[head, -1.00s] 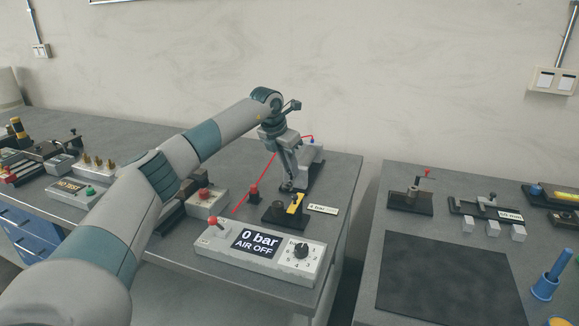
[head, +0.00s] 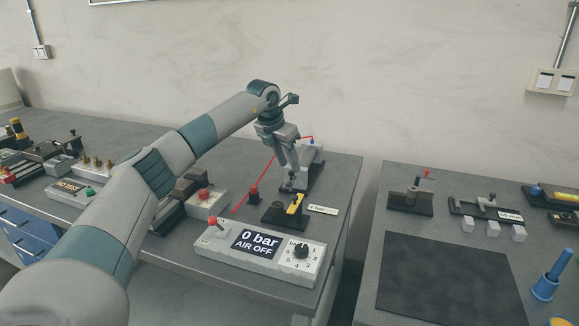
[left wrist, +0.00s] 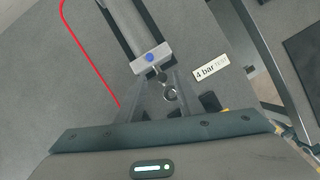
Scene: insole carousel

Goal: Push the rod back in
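The air cylinder (left wrist: 128,28) lies on a dark base on the left bench; it also shows in the head view (head: 310,157). It is grey with a blue fitting (left wrist: 149,57) at its near end. Its rod (left wrist: 163,76) sticks out of that end and carries a ring-shaped eye (left wrist: 170,95). My left gripper (left wrist: 162,77) reaches down over the rod; it also shows in the head view (head: 289,181). Its fingers look parted, one on each side of the rod. Whether either touches the rod is unclear. My right gripper is out of view.
A control box (head: 215,255) in front reads "0 bar AIR OFF". A black block with a yellow part (head: 295,203) sits just before the gripper. A red hose (head: 256,181) runs to the cylinder. A "4 bar" label (left wrist: 210,67) lies beside it. A second bench (head: 400,225) stands right.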

